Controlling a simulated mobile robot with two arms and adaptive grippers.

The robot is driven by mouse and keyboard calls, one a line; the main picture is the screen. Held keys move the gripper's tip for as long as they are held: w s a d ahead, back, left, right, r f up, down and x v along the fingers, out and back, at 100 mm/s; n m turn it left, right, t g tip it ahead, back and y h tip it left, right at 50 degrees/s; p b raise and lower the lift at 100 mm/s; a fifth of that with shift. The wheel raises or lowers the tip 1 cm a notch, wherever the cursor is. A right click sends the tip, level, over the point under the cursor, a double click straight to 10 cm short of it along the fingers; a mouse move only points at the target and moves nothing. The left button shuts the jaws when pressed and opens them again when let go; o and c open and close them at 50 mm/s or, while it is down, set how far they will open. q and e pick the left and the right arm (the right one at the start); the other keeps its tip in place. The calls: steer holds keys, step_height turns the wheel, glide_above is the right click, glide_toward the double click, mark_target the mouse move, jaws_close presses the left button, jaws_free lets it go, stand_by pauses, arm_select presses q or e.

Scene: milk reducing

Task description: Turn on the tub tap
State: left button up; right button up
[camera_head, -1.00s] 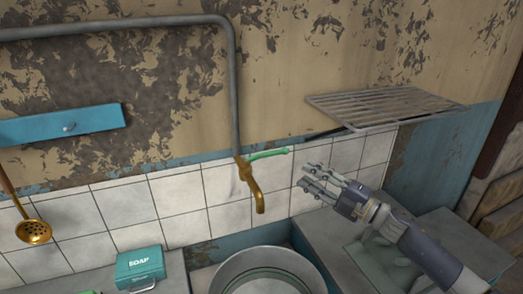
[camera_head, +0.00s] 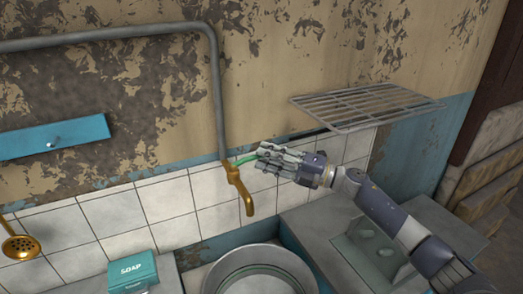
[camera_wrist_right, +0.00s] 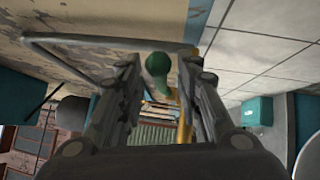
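The brass tub tap (camera_head: 237,187) hangs from the grey wall pipe, its spout pointing down. Its green handle (camera_head: 243,160) sticks out to the right from the top of the tap. My right gripper (camera_head: 265,158) is at the handle and hides part of it. In the right wrist view the two fingers (camera_wrist_right: 158,72) stand apart, with the rounded green handle end (camera_wrist_right: 158,64) showing between them. I cannot tell whether a finger touches it. My left gripper is not in view.
A round metal basin (camera_head: 212,279) is below the tap. A teal soap box (camera_head: 132,272) stands at the lower left. A wire rack (camera_head: 365,106) juts from the wall above my right arm. A grey pipe (camera_head: 217,90) runs up the wall.

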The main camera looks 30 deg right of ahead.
steer(key=shift+x, duration=0.95)
jaws_close()
